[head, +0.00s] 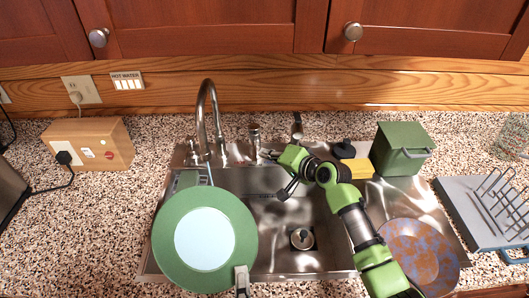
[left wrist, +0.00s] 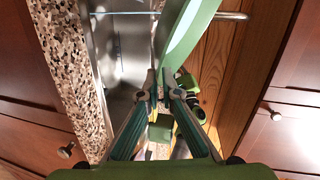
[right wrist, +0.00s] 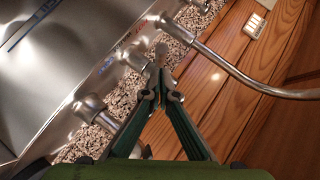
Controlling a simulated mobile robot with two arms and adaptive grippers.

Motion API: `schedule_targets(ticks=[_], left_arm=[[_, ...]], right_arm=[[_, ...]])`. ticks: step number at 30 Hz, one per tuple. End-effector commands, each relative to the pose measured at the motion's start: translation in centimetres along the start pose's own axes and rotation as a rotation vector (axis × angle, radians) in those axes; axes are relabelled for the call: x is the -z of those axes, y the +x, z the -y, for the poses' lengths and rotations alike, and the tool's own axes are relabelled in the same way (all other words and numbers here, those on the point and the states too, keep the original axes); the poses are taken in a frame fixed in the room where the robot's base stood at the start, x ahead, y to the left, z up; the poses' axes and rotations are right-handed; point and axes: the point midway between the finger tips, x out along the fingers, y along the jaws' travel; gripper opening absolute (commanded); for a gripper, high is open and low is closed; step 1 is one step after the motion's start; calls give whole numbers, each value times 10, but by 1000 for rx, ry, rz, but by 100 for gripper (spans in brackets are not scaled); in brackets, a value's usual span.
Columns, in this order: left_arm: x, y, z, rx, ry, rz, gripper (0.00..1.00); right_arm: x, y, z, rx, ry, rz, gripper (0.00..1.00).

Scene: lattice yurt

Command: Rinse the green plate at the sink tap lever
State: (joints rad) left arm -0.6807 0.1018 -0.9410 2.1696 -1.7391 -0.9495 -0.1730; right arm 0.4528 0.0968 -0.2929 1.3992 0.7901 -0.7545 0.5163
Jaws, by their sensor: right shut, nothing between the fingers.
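The green plate (head: 178,265) with a pale centre is held tilted over the left part of the sink (head: 290,215), in front of the tap spout (head: 207,95). My left gripper (head: 241,272) is shut on its lower right rim; the plate (left wrist: 183,35) also shows between the fingers in the left wrist view. My right gripper (head: 268,155) is shut and empty beside the tap lever (head: 254,137), behind the basin. In the right wrist view its fingertips (right wrist: 160,92) are close to the metal tap fittings; I cannot tell if they touch. No water stream is visible.
A stained brown-and-blue plate (head: 420,258) lies at the sink's right. A green box (head: 402,148) and yellow sponge (head: 358,167) stand behind it. A grey dish rack (head: 470,215) is at the far right. A wooden box (head: 88,145) with a plug stands at left.

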Motion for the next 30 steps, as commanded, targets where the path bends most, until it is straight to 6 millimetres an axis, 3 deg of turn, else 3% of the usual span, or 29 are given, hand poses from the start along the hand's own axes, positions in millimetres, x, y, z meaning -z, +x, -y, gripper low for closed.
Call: schedule_targets(ticks=[14, 24, 30], left_arm=[[0, 0, 4, 2, 0, 0, 0], [-2, 5, -23, 2, 0, 0, 0], [-2, 5, -23, 2, 0, 0, 0]], right_arm=[[-7, 6, -1, 0, 0, 0, 0], [-19, 15, -12, 40, -39, -37, 0], [-21, 16, -14, 43, -43, -40, 0]])
